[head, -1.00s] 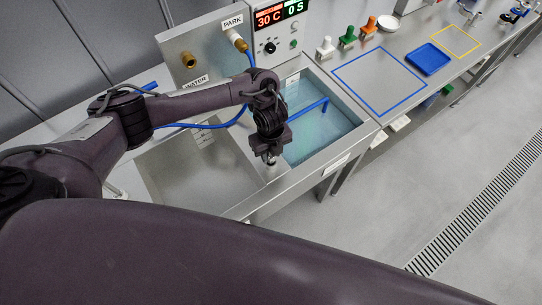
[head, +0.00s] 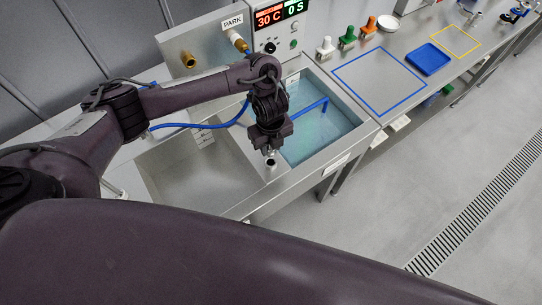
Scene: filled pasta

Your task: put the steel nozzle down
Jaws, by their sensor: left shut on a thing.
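My left gripper (head: 270,148) points down above the divider between the empty basin and the water-filled basin. It is shut on the steel nozzle (head: 271,160), a small metal piece whose end shows just below the fingers. I cannot tell whether the nozzle touches the steel below it. A blue hose (head: 207,124) runs from the left and goes behind my left arm. My right gripper is not in view.
A panel marked PARK (head: 233,22) with brass fittings stands behind. Blue tape (head: 381,78) outlines a bare counter area. A blue tray (head: 428,60) lies beyond.

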